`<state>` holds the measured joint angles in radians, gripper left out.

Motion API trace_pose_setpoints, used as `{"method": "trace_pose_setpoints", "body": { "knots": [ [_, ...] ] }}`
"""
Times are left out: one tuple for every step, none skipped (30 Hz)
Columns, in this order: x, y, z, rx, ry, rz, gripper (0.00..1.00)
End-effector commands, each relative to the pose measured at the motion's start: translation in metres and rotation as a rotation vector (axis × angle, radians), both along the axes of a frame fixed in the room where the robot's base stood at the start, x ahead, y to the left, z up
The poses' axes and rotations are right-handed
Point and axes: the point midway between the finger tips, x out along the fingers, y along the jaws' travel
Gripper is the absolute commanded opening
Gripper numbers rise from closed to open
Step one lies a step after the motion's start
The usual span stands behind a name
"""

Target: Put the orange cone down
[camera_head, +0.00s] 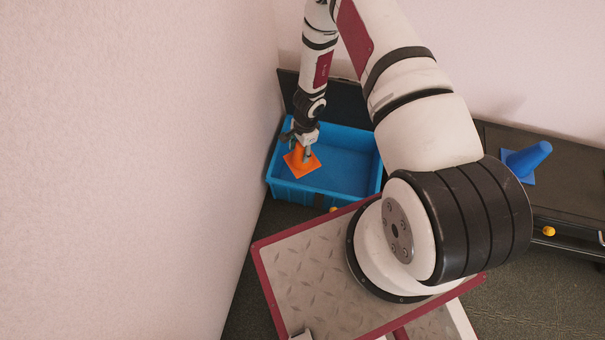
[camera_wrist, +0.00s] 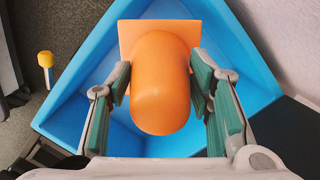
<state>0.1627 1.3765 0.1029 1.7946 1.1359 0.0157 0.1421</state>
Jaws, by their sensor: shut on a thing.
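The orange cone (camera_head: 302,161) is in my gripper (camera_head: 306,143), over the left part of the blue bin (camera_head: 362,192). In the wrist view the orange cone (camera_wrist: 160,85) sits between the two green-padded fingers of my gripper (camera_wrist: 161,95), its rounded tip toward the camera and its square base away from me. My gripper is shut on it. The blue bin (camera_wrist: 75,117) surrounds the cone below in this view. I cannot tell whether the cone's base touches the bin floor.
A blue cone (camera_head: 529,158) stands on a dark surface (camera_head: 570,185) at the right. A yellow knob (camera_head: 548,231) is below it. Another yellow piece shows in the wrist view (camera_wrist: 45,60). A pale wall (camera_head: 130,170) rises close to the bin's left side.

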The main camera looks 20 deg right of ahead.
Motion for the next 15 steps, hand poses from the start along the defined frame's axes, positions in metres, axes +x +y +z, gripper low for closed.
{"method": "trace_pose_setpoints", "body": {
  "knots": [
    [-0.001,0.000,-0.016,0.002,0.003,-0.003,0.00],
    [-0.001,0.000,-0.024,0.002,0.002,-0.004,0.00],
    [0.000,0.000,-0.033,0.001,0.001,-0.002,0.00],
    [0.000,0.001,-0.041,0.001,0.001,-0.002,0.00],
    [-0.001,0.001,-0.048,0.001,0.001,-0.002,0.00],
    [0.000,0.000,-0.058,0.001,0.001,-0.001,0.00],
    [0.000,0.000,-0.065,0.001,0.001,-0.001,0.00],
    [0.000,0.000,-0.072,0.001,0.001,-0.001,0.00],
    [-0.001,0.000,-0.082,0.001,0.001,-0.002,0.00],
    [0.000,0.000,-0.090,0.001,0.001,-0.002,0.00],
    [0.000,0.000,-0.097,0.001,0.001,-0.001,0.00],
    [-0.001,0.000,-0.106,0.001,0.001,0.000,0.00],
    [0.000,0.000,-0.112,0.000,0.000,0.000,0.00],
    [0.000,0.000,-0.118,0.000,0.001,0.000,0.00],
    [0.000,0.000,-0.125,0.000,0.000,0.000,0.00]
  ]
}}
